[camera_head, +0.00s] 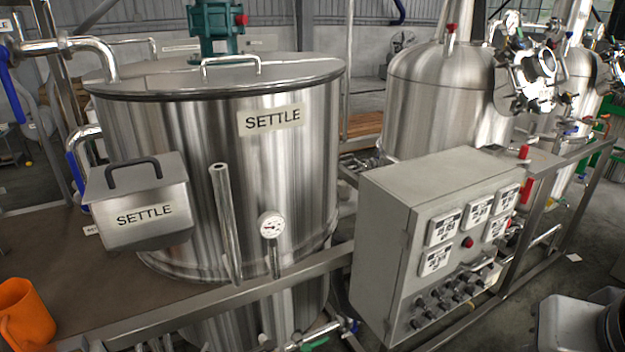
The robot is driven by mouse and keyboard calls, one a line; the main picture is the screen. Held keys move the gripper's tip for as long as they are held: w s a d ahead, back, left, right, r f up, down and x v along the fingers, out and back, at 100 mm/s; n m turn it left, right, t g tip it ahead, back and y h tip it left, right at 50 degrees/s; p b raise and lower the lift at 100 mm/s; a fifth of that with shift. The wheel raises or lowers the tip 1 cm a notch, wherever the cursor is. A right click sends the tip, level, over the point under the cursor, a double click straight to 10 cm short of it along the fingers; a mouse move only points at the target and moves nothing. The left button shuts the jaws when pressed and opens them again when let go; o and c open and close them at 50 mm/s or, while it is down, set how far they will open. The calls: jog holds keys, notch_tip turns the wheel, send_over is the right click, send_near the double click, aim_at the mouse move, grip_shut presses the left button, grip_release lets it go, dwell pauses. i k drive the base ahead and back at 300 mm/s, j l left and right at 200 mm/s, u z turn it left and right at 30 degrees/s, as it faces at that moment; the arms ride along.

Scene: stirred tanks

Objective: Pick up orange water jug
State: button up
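The orange water jug (27,318) stands at the bottom left of the head view, on the brown platform left of the large tank. Its left side and base are cut off by the picture's edges. Its open top faces up, and a handle shows at its lower left. Nothing is seen touching it. My gripper is not recognisable in this view, so its distance from the jug and what it holds cannot be told.
A large steel tank labelled SETTLE (290,180) and a steel box labelled SETTLE (140,205) stand behind the jug. A metal rail (215,297) runs along the platform's front. A grey control cabinet (400,225) blocks the right. Bare platform (75,270) lies beside the jug.

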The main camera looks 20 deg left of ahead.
aim_at(26, 324)
jog(key=u, duration=2.85)
jog(key=i+j+z, duration=0.2)
jog(key=i+j, duration=0.15)
jog(key=j, duration=0.3)
jog(key=i+j+z, duration=0.25)
jog(key=i, duration=0.25)
jog(key=i+j+z, duration=0.25)
jog(key=i+j, duration=0.2)
